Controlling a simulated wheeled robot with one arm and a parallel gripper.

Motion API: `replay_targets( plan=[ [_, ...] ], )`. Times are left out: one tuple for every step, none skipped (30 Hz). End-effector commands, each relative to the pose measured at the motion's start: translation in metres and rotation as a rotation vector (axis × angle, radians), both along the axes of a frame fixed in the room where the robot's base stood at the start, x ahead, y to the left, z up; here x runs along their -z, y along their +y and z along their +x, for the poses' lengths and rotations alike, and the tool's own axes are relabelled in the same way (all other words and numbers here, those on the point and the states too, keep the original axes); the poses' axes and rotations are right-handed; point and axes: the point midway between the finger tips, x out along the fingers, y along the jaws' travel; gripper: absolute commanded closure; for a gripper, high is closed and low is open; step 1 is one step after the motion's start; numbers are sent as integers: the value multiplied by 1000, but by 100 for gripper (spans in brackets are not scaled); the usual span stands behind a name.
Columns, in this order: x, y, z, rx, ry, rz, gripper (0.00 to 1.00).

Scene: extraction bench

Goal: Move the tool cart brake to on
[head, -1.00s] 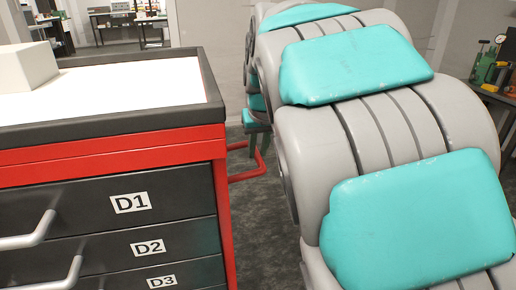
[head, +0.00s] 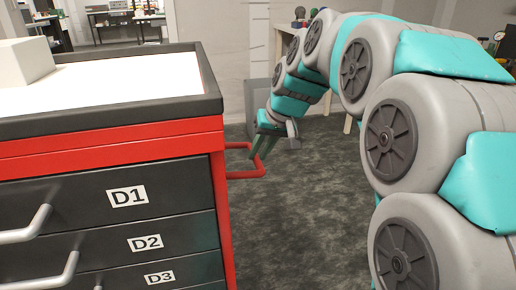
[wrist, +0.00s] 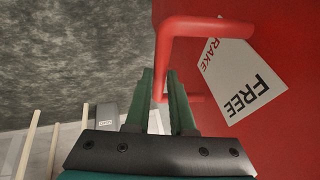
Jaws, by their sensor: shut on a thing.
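The tool cart is red and dark grey, with drawers marked D1, D2 and D3; its red frame (head: 222,215) fills the left of the head view. A red bent bar (head: 245,175), the brake handle, sticks out from the cart's right side. In the wrist view the handle (wrist: 195,27) stands out from the red side panel (wrist: 285,130). A white label (wrist: 240,85) beside it reads "BRAKE" in part and "FREE". My gripper (head: 263,146) has green fingers, shut around the bar, which passes between them in the wrist view (wrist: 160,78). The fingers hide part of the bar.
A white block (head: 22,62) sits on the cart's white top (head: 120,88). Grey floor (head: 300,220) is clear between the cart and my arm. Benches with equipment stand behind at the left and right.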

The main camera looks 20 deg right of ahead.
Motion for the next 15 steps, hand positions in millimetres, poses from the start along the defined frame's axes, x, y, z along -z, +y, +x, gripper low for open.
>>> replay_targets(
  plan=[
    [7, 1, -1, -1, 4, 41, 100],
    [9, 1, -1, -1, 4, 64, 100],
    [11, 0, -1, -2, 5, 92, 100],
    [13, 0, -1, -2, 5, 113, 100],
    [15, 0, -1, -1, 5, 133, 100],
    [18, 0, -1, -2, 5, 160, 100],
    [19, 0, -1, -2, 5, 178, 100],
    [21, 0, -1, -2, 5, 197, 100],
    [23, 0, -1, -2, 5, 221, 100],
    [25, 0, -1, -2, 5, 236, 100],
    [26, 0, -1, -2, 5, 251, 100],
    [27, 0, -1, -2, 4, 270, 100],
    [28, 0, -1, -2, 4, 282, 100],
    [29, 0, -1, -2, 4, 293, 100],
    [30, 0, 0, -2, 4, 306, 100]
  ],
)
